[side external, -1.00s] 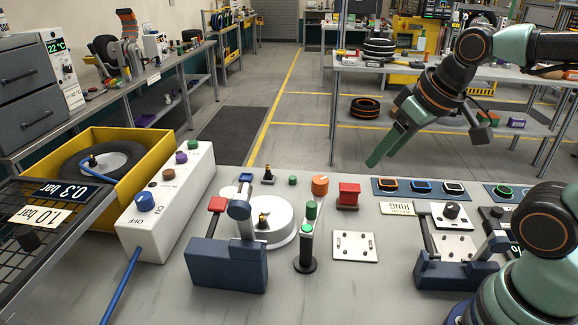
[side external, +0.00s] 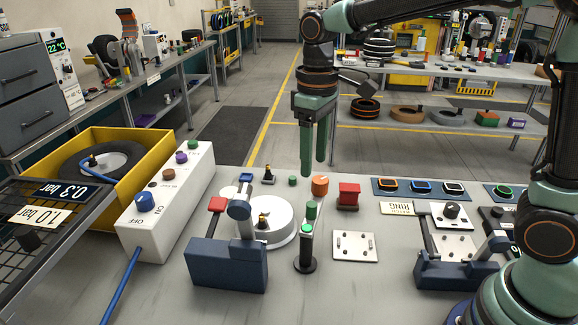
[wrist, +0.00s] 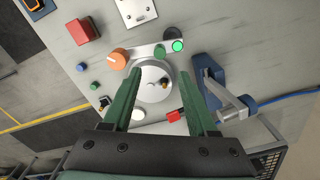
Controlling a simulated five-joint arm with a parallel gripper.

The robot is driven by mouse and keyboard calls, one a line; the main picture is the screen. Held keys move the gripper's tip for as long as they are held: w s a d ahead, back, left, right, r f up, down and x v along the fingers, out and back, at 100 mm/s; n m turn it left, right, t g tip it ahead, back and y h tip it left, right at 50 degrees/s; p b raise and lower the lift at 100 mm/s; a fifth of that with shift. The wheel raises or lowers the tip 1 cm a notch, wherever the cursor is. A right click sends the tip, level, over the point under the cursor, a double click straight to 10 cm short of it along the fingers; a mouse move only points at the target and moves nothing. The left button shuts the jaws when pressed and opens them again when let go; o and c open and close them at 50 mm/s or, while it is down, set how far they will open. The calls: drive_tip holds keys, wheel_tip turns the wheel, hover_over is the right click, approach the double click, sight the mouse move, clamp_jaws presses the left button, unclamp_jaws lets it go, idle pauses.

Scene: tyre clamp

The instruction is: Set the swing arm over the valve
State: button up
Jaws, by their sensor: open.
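The brass-and-black valve (side external: 263,220) stands on a round white disc (side external: 284,228) on the bench; it also shows in the wrist view (wrist: 166,83). A grey bar, apparently the swing arm (wrist: 143,51), runs beside the disc from an orange knob (wrist: 117,59) past a green cap (wrist: 160,52) to a post with a lit green button (wrist: 178,46). The bar lies to one side of the valve. My gripper (side external: 315,168) is open and empty, pointing down above and behind the orange knob (side external: 320,186). In the wrist view its fingers (wrist: 160,76) frame the disc.
A blue clamp block (side external: 228,265) with a grey arm and red handle (side external: 217,204) stands beside the disc. A red block (side external: 348,196) and silver plate (side external: 355,246) are to the right. A white switch box (side external: 165,205) is left. Bare bench lies in front.

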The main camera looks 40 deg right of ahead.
sight(312, 204)
wheel_tip(312, 204, down, 12)
drive_tip(key=shift+r, duration=0.25)
idle(0.3)
clamp_jaws()
idle(1.3)
